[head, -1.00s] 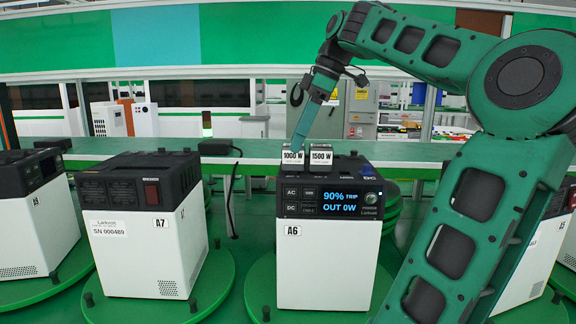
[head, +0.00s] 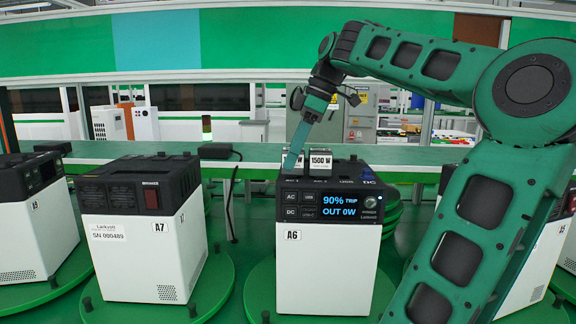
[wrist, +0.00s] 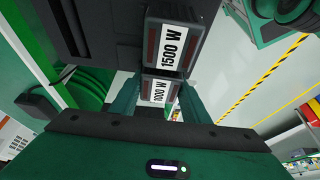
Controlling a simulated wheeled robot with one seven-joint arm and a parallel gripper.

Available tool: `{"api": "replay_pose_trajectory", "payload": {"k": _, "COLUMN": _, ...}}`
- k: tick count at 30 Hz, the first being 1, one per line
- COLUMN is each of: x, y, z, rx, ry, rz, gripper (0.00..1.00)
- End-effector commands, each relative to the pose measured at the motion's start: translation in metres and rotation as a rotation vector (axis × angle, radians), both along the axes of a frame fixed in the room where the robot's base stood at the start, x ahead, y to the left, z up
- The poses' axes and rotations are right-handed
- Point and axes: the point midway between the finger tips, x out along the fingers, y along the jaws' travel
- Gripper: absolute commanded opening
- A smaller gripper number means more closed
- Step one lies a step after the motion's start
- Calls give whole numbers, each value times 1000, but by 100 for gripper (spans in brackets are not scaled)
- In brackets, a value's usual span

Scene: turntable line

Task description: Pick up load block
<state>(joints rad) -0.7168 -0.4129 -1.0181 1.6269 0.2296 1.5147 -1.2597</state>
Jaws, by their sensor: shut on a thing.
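The load block marked 1000 W (wrist: 157,92) is a small dark block with a white label, between my fingers in the wrist view. My gripper (head: 292,160) is shut on it at the top of power unit A6 (head: 318,262). In the head view my finger hides most of this block. A second load block, marked 1500 W (head: 321,163), stands right beside it on A6 and also shows in the wrist view (wrist: 170,47). Whether the held block is lifted off the unit cannot be told.
A6 has a lit display reading 90% TRIP, OUT 0W, and stands on a green turntable (head: 262,290). Unit A7 (head: 140,235) stands to the left. A green bench (head: 420,155) runs behind, with a black adapter (head: 217,151) on it.

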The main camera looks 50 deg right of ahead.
Motion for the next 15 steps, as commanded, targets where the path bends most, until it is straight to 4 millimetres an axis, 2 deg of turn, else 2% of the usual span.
{"api": "replay_pose_trajectory", "payload": {"k": 5, "x": 1, "y": 0, "z": 6, "rx": 0, "ry": -2, "rz": 1, "gripper": 3}}
{"api": "replay_pose_trajectory", "payload": {"k": 15, "x": 0, "y": 2, "z": 44, "rx": -1, "ry": -2, "rz": 2, "gripper": 3}}
